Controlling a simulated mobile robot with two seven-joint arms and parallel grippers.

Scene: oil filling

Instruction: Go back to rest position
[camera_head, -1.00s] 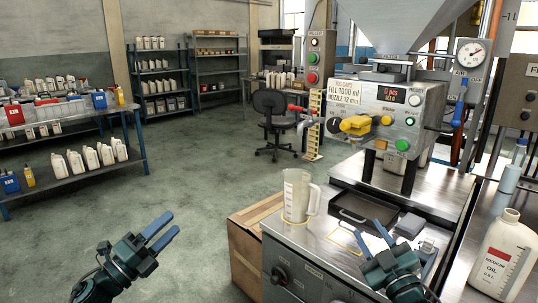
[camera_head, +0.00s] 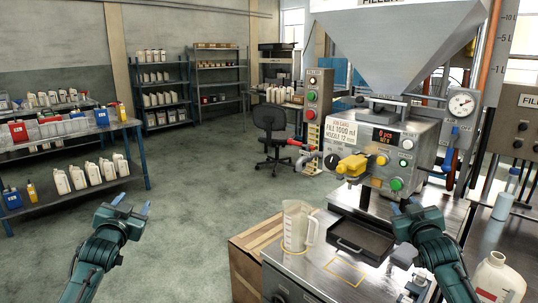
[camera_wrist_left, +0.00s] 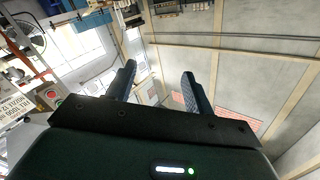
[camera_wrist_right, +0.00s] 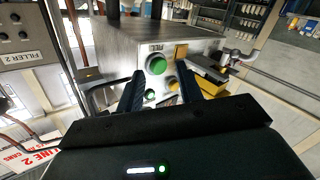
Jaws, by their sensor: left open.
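My left gripper (camera_head: 132,205) is raised over the open floor at the lower left of the head view. Its two fingers stand apart with nothing between them, as the left wrist view (camera_wrist_left: 158,82) also shows. My right gripper (camera_head: 408,205) is raised in front of the filling machine (camera_head: 385,135), right of the black tray (camera_head: 362,238). In the right wrist view (camera_wrist_right: 160,88) its fingers are apart and empty, with the machine's green button (camera_wrist_right: 156,64) seen beyond them. My right forearm hides part of the bench top.
A clear measuring jug (camera_head: 296,228) stands on the steel bench (camera_head: 318,264), left of the tray. A white oil jug (camera_head: 497,279) stands at the lower right. Shelves with bottles (camera_head: 80,176) are at left; the floor between is clear.

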